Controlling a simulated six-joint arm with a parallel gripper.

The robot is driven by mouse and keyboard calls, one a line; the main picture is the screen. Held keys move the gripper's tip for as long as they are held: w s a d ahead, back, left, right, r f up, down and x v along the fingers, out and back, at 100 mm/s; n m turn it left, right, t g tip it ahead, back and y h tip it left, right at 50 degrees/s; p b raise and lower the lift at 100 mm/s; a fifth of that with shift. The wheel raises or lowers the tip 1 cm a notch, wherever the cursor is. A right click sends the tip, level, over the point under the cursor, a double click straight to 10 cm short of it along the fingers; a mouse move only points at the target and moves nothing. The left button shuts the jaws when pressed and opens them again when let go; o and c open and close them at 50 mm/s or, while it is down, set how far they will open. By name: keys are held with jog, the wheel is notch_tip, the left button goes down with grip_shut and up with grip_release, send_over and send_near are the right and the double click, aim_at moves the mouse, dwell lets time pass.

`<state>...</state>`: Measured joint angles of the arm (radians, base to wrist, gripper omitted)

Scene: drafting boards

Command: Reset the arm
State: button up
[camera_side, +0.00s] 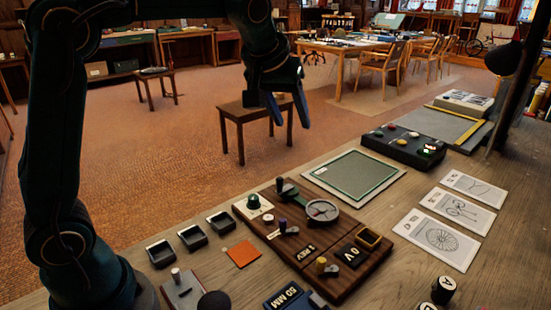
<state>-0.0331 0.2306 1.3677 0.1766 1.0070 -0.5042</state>
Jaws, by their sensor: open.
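My gripper (288,112) hangs at the upper middle of the side view, pointing down. Its two blue fingers are apart, with nothing between them. It is in the air, and in the picture it lies in front of a small wooden stool in the room behind. It touches nothing that I can see. My dark arm rises at the left and bends over the top edge of the picture, where part of it is cut off.
The wooden worktop (335,160) holds a brown panel (330,270) with knobs and a dial, a green-bordered board (353,178), a black button box (404,148), several small black trays (191,237), an orange square (243,254) and drawing cards (438,238). A dark lamp (503,58) stands right.

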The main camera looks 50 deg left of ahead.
jog(key=s+d+r+m, duration=0.1)
jog(key=s+d+r, duration=0.15)
jog(key=s, duration=0.55)
jog(key=s+d+f+m+h, duration=0.1)
jog(key=s+f+m, duration=0.1)
jog(key=s+f, duration=0.2)
jog(key=s+d+f+m+h, duration=0.1)
jog(key=s+f, duration=0.3)
jog(key=s, duration=0.6)
jog(key=shift+f+m, duration=0.4)
jog(key=shift+m, duration=0.4)
